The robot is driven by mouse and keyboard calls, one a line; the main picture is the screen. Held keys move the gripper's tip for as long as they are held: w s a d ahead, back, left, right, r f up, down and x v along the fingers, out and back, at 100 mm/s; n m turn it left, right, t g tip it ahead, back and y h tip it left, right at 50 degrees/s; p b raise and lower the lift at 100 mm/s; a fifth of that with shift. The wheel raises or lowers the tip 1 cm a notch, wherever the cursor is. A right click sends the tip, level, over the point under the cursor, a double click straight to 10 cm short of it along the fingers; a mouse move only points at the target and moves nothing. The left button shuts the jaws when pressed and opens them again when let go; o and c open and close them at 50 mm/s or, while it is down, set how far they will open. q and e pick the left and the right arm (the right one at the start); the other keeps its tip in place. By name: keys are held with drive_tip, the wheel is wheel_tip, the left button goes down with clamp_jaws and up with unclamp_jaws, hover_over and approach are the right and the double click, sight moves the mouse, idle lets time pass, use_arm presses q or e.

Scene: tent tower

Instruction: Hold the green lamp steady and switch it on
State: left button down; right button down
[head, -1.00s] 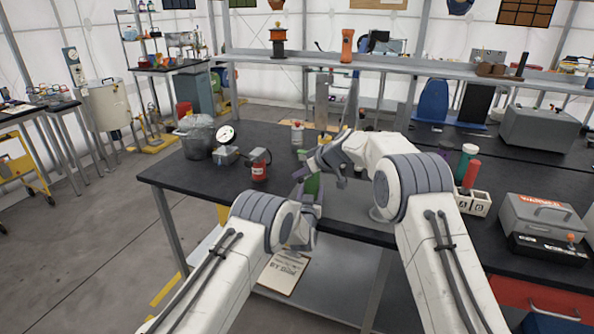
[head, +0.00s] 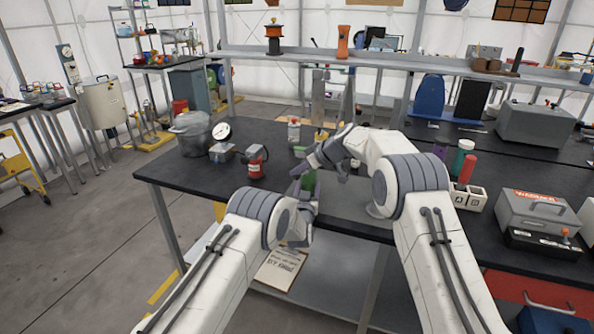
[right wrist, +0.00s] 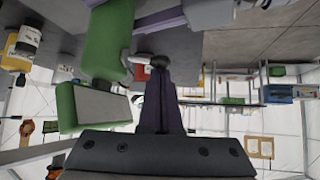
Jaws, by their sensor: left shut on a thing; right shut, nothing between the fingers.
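The green lamp (head: 309,182) stands upright at the table's front edge in the head view, mostly hidden by my arms. In the right wrist view its green body (right wrist: 108,42) and a green-framed head with a grey panel (right wrist: 97,106) show close up. My left gripper (head: 300,188) is shut on the lamp; a purple finger (right wrist: 163,24) shows beside the body. My right gripper (right wrist: 159,72) is shut and empty, its tips at the lever's dark end; I cannot tell whether they touch.
Red and green cylinders (head: 465,158) and a grey toolbox (head: 540,213) are at the right.

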drive_tip(key=shift+s+d+n+g+y, duration=0.15)
drive_tip(key=shift+d+n+g+y, duration=0.2)
drive_tip(key=shift+n+g, duration=0.35)
drive_tip(key=shift+s+d+f, duration=0.1)
drive_tip(key=shift+s+d, duration=0.15)
drive_tip(key=shift+d, duration=0.05)
idle(1.4)
drive_tip(key=shift+w+a, duration=0.6)
drive_tip(key=v, duration=1.2)
